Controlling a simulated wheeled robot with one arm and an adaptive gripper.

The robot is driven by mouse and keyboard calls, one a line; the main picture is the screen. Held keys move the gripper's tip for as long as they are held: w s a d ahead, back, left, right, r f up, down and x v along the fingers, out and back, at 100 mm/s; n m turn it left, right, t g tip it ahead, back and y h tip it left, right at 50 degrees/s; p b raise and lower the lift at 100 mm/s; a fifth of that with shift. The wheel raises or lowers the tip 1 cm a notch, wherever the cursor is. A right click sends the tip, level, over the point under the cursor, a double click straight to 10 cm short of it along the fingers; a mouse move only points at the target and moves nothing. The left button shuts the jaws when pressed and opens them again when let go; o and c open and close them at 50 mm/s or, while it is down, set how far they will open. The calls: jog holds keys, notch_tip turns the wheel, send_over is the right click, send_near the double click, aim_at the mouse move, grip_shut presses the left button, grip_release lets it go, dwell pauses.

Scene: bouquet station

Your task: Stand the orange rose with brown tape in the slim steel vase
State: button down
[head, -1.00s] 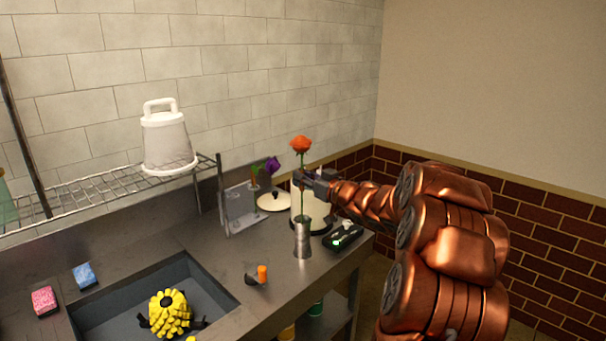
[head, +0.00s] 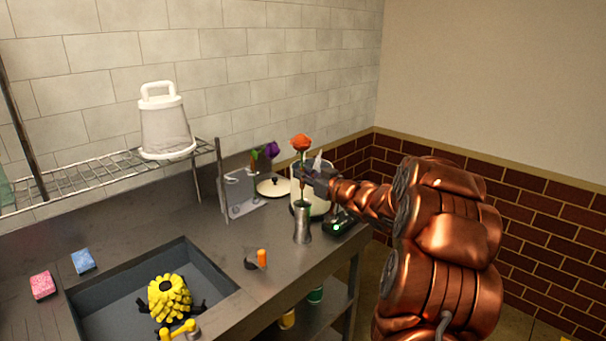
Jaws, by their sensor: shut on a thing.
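The orange rose (head: 301,142) is upright in my gripper (head: 304,174), which is shut on its stem below the bloom. The slim steel vase (head: 302,227) stands upright on the steel counter directly beneath. The stem runs down to the vase mouth, where green shows at the rim; its lower end is hidden, apparently inside the vase. A dark brownish stretch shows on the stem just below my gripper, but the tape is too small to make out clearly.
A purple flower (head: 272,149) stands in a grey holder (head: 240,194) behind left. A cream pot is behind the vase, and a dark device (head: 339,226) is right of it. An orange-handled tool (head: 261,258) lies in front. The sink (head: 205,284) is left.

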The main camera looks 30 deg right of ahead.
jog(key=shift+f+b, duration=0.75)
jog(key=shift+f, duration=0.7)
dwell(0.3)
jog(key=c, duration=1.1)
grip_release()
jog(key=shift+o, duration=0.4)
jog(key=o, duration=0.6)
jog(key=shift+s, duration=0.15)
jog(key=shift+s+d+p, duration=0.2)
jog(key=shift+s+d, duration=0.05)
jog(key=shift+s, duration=0.9)
jog(key=shift+s+d+p, duration=0.15)
jog(key=shift+s+d, duration=0.1)
jog(key=shift+s, duration=0.9)
jog(key=shift+s, duration=0.1)
